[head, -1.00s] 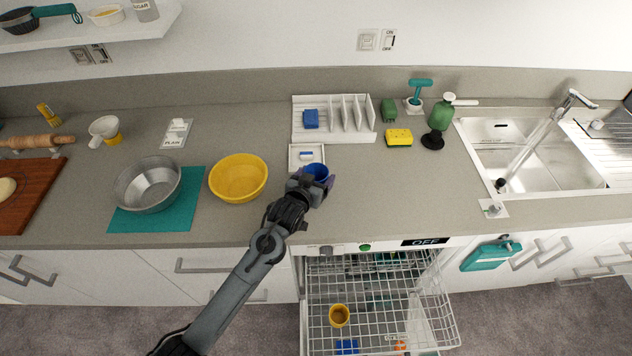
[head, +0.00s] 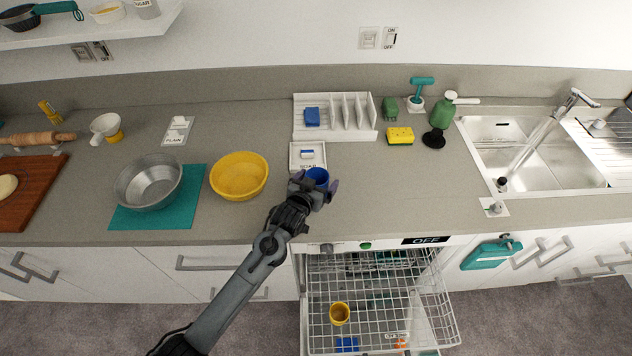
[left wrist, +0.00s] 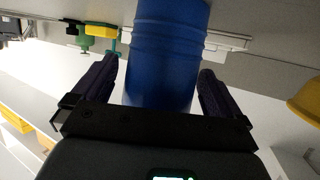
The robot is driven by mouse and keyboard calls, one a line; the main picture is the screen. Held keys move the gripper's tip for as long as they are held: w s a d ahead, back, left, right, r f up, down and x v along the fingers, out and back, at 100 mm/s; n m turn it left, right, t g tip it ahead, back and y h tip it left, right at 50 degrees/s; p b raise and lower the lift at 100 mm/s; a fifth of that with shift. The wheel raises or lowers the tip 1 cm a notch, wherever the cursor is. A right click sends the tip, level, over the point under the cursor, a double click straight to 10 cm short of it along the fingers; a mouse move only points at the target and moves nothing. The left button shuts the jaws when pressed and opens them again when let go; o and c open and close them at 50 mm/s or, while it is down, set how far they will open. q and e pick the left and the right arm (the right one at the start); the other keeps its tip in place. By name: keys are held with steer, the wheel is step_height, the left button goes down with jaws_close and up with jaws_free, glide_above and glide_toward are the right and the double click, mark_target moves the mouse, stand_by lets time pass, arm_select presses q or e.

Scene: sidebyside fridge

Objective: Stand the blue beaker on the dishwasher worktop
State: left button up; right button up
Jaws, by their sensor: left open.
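The blue beaker (head: 318,176) stands on the grey worktop (head: 380,205) above the open dishwasher, just in front of the small white soap tray. In the left wrist view the beaker (left wrist: 168,55) fills the space between the fingers. My left gripper (head: 316,188) is open around the beaker, with a finger on each side. In the left wrist view the left gripper (left wrist: 155,90) shows a gap beside each finger. The beaker's base is hidden by the gripper in the head view. My right gripper is not in view.
A yellow bowl (head: 239,176) stands to the left, beside a metal bowl (head: 148,185) on a teal mat. The soap tray (head: 308,155) and a white rack (head: 335,116) are behind. The dishwasher rack (head: 375,300) is pulled out below, holding a yellow cup (head: 340,313).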

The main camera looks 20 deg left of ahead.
arm_select(q)
steer(key=shift+s+r, duration=0.15)
steer(key=shift+r, duration=0.1)
steer(key=v, duration=1.1)
steer(key=s+f+g, duration=0.2)
steer(key=s+g, duration=0.1)
steer(key=s, duration=0.7)
steer(key=s+a+f+m+g, duration=0.1)
steer(key=s+f+g, duration=0.2)
steer(key=s, duration=0.6)
steer(key=s+f+g, duration=0.2)
steer(key=s+g, duration=0.2)
steer(key=s, duration=0.6)
steer(key=shift+s+a+f+m, duration=0.3)
steer(key=shift+s+f, duration=0.05)
step_height(320, 180, up, 18)
steer(key=p, duration=1.8)
